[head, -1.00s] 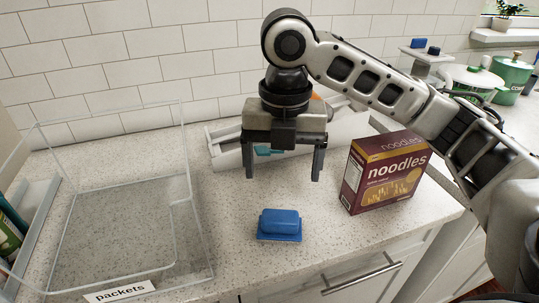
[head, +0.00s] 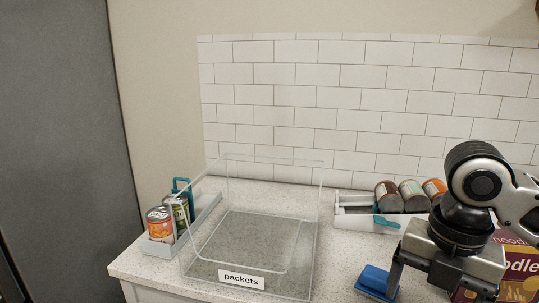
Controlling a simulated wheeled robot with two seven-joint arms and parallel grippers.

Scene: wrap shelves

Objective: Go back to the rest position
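My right gripper (head: 428,285) shows in the head view at the lower right, above the counter. Its left finger hangs near the blue butter dish (head: 374,280), and its right finger is mostly hidden at the bottom edge. Earlier its fingers stood wide apart with nothing between them. The maroon noodles box (head: 520,270) stands behind and to the right of the gripper, partly hidden by it. My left gripper is not in the picture.
An empty clear bin labelled packets (head: 305,255) stands on the counter (head: 345,250). A grey tray (head: 155,247) with cans (head: 160,224) is at its left. A white rack (head: 352,212) with several cans (head: 412,193) stands at the back right. A grey tall panel (head: 65,150) is far left.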

